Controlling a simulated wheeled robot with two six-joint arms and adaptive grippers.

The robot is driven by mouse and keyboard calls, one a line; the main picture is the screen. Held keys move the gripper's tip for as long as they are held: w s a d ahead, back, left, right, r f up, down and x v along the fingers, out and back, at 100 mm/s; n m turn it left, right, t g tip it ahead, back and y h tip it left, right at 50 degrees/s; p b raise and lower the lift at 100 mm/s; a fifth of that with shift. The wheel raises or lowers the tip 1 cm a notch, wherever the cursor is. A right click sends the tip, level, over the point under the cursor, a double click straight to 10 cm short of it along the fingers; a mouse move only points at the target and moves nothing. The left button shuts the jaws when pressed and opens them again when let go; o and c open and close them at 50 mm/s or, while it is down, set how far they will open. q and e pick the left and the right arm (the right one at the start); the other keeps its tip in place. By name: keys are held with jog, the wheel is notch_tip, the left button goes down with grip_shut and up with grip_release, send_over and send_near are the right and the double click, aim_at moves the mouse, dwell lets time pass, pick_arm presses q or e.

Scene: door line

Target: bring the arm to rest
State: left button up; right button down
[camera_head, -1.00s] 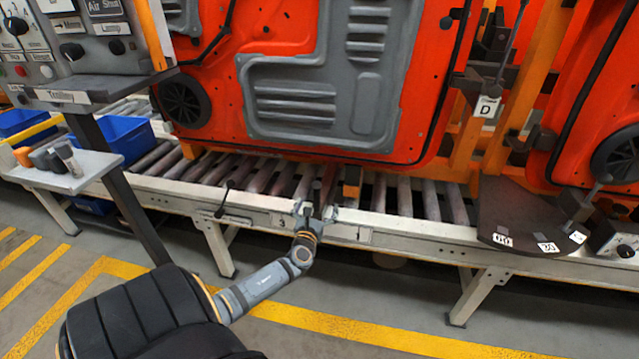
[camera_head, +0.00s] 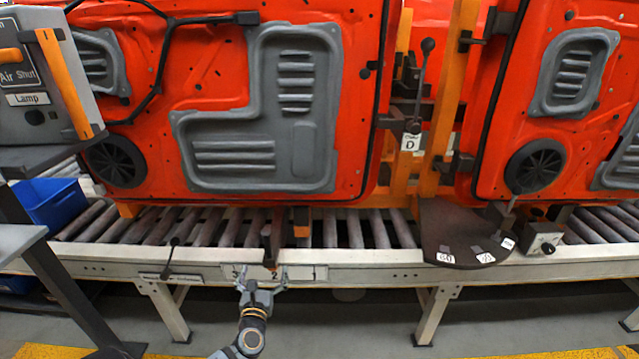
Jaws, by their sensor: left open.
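My left arm comes up from the bottom of the head view, left of centre. My left gripper (camera_head: 262,284) is open and empty, its fingers pointing up towards the conveyor. It shows in front of the lower edge of the white number strip (camera_head: 303,272) marked 3, 2 and 1, close to the 2. A dark upright lever (camera_head: 268,247) stands just above the fingers, over the 2. I see a gap between the fingertips and the lever, but cannot tell the depth between gripper and rail. My right gripper is not in view.
The conveyor rail (camera_head: 370,266) runs across in front of orange-red door panels (camera_head: 150,170). A dark dial plate (camera_head: 455,225) juts out at the right. A control box (camera_head: 45,90) stands at the left. The floor in front is clear.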

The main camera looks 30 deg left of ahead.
pick_arm(q)
jog(key=shift+f, duration=0.1)
jog(key=s+f+n+g+h+p, duration=0.2)
jog(key=s+f+n+g, duration=0.35)
jog(key=f, duration=0.65)
jog(key=s+f+n+g+h+p, duration=0.1)
jog(key=s+f+n+g, duration=0.2)
jog(key=s+f+n, duration=0.7)
jog(key=s+d+f+n+g+h+p, duration=0.1)
jog(key=s+d+f+n+g+h, duration=0.1)
jog(key=s+d+f+n, duration=0.5)
jog(key=s+d+f+n+g+h+p, duration=0.2)
jog(key=s+d+f+n, duration=0.5)
jog(key=s, duration=0.8)
jog(key=d+f+g+h, duration=0.1)
jog(key=d+f, duration=0.1)
jog(key=d, duration=0.2)
jog(key=shift+f+h, duration=0.2)
jog(key=shift+h, duration=0.2)
jog(key=shift+w+g, duration=0.1)
jog(key=shift+g, duration=0.15)
